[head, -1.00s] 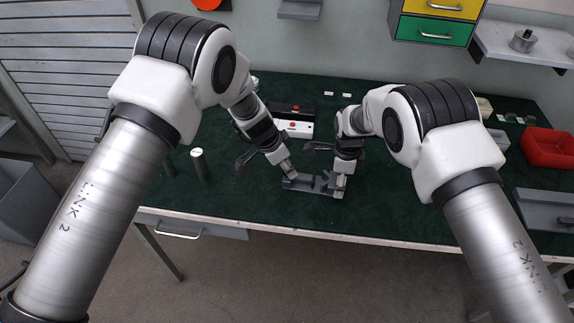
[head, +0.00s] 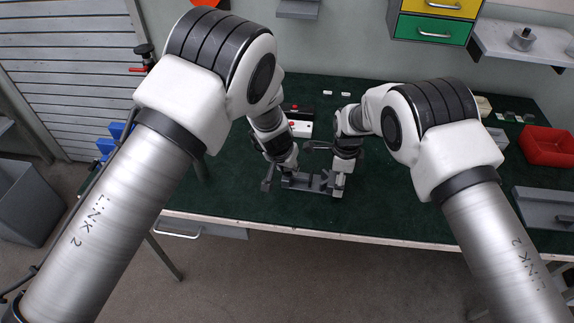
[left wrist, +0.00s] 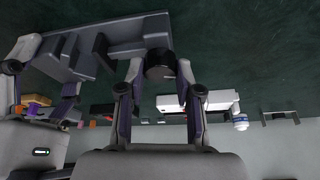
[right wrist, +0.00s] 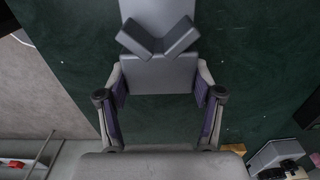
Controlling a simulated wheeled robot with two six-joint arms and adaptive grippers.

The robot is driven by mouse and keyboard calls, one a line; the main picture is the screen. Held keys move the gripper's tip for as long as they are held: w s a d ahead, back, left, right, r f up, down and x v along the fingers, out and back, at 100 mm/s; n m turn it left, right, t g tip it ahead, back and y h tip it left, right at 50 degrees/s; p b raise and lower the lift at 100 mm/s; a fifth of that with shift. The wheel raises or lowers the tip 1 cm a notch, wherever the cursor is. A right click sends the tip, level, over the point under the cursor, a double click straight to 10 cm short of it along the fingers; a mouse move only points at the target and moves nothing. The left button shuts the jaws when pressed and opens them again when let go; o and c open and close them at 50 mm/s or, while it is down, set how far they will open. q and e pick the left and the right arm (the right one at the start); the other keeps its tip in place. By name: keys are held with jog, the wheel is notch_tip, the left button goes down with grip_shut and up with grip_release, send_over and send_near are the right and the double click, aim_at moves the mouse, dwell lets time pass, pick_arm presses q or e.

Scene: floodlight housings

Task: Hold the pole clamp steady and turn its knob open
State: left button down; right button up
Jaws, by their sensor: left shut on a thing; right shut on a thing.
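The grey pole clamp (head: 312,182) lies on the dark green bench top near its front edge. A V-shaped notch (right wrist: 158,42) stands out on it in the right wrist view. My right gripper (head: 339,186) is shut on the clamp's right end; in the right wrist view its fingers (right wrist: 159,80) sit on both sides of the grey body. My left gripper (head: 284,174) is at the clamp's left end. In the left wrist view its fingers (left wrist: 160,76) are shut on the black round knob (left wrist: 159,62). The head view hides the knob.
A white box with a red button (head: 300,128) stands behind the clamp. A red bin (head: 548,147) and a grey tray (head: 543,209) are at the right. The bench right of my right gripper is mostly clear.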

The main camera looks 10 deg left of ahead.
pick_arm(q)
jog(key=shift+n, duration=0.3)
dwell(0.5)
jog(key=c, duration=0.8)
grip_release()
jog(key=shift+o, duration=0.2)
